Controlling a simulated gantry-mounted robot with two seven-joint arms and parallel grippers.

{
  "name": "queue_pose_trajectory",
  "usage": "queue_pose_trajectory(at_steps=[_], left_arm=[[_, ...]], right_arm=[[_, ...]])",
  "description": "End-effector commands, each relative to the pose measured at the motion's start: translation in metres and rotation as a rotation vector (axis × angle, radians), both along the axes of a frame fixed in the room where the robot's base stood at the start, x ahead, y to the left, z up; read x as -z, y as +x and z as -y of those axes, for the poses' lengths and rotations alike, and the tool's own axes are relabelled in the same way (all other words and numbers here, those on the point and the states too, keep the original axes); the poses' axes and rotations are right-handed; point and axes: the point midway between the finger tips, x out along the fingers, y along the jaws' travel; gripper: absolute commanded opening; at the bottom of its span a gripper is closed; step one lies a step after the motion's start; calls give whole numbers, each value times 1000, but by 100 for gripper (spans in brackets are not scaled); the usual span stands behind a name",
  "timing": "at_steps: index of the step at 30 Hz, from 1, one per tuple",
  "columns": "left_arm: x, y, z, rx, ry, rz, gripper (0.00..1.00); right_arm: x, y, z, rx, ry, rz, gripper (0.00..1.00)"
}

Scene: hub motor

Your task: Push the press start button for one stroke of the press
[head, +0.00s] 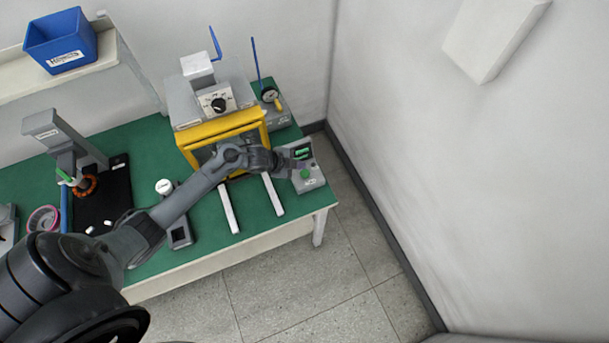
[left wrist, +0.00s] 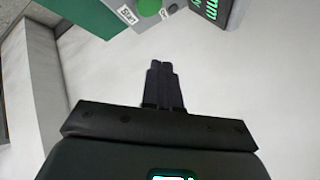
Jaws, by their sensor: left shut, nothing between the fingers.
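The grey control box (head: 312,184) stands at the right end of the green table. It has a round green start button (head: 305,174) on top and a dark display with green digits (head: 302,154). In the left wrist view the green button (left wrist: 149,6) is partly cut off at the top edge, beside a small white label (left wrist: 127,14). My left gripper (head: 294,164) is shut and empty, with its fingertips close to the box near the button. In the left wrist view the closed fingers (left wrist: 161,66) appear apart from the button. My right gripper is not in view.
The press with its yellow frame (head: 208,130) stands behind my left arm, with two white rails (head: 228,208) in front. A gauge unit (head: 270,96) stands behind the control box. A wall is to the right. A black mat (head: 104,190) and small parts lie at left.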

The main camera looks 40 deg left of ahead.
Motion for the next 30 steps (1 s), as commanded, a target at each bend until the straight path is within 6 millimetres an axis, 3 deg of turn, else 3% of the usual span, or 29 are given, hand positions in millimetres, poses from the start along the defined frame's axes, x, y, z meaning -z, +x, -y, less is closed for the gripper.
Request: queue_pose_trajectory(at_steps=[6,12,23,30], left_arm=[[-17,24,-7,-2,13,48,0],[-21,27,-7,-2,14,55,0],[-18,27,-6,-2,13,54,0],[-3,27,-6,-1,14,54,0]], right_arm=[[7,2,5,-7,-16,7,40],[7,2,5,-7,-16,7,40],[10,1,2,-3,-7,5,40],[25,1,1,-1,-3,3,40]])
